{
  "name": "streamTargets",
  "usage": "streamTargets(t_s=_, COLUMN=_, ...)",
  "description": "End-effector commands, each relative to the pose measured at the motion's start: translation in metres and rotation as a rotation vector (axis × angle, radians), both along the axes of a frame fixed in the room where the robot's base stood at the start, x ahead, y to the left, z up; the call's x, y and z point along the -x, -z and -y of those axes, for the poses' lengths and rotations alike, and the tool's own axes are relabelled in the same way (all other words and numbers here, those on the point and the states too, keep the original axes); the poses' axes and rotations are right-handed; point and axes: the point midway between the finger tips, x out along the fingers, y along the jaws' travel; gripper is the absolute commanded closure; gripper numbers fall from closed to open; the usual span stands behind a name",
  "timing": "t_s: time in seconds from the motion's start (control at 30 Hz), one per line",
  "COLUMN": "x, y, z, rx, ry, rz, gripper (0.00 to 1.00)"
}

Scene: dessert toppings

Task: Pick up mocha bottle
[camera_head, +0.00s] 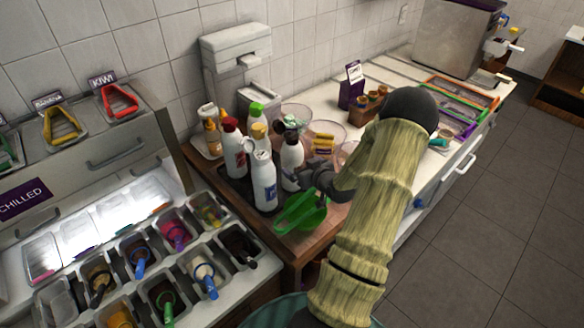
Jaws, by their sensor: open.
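Several squeeze bottles stand upright in a group on the wooden counter, and their labels are too small to read. I cannot tell for sure which is the mocha bottle. One white bottle has a dark cap (291,152), one has a white top and a blue label (263,183), and one has a red cap (233,150). My gripper (303,179) is open, right beside the dark-capped bottle at its lower right side. Whether the fingers touch or surround it is hard to see.
A green scoop or bowl (300,213) lies just below my gripper. Clear bowls (326,128) stand behind the bottles. A topping rack (165,265) fills the left front. A dark tray lies under the bottles, close to the counter edge.

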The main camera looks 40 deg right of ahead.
Motion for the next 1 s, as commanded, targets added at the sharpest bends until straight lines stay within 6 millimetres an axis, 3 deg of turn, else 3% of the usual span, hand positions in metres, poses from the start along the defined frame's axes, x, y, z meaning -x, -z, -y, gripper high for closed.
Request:
streamTargets(t_s=0.43, x=-0.006, y=0.001, z=0.001, rx=-0.001, ry=0.002, rz=0.0, gripper=0.05)
streamTargets(t_s=0.8, x=-0.044, y=0.017, z=0.004, rx=-0.002, ry=0.001, rz=0.001, gripper=0.05)
streamTargets(t_s=1.0, x=-0.049, y=0.021, z=0.005, rx=0.001, ry=0.001, rz=0.001, gripper=0.05)
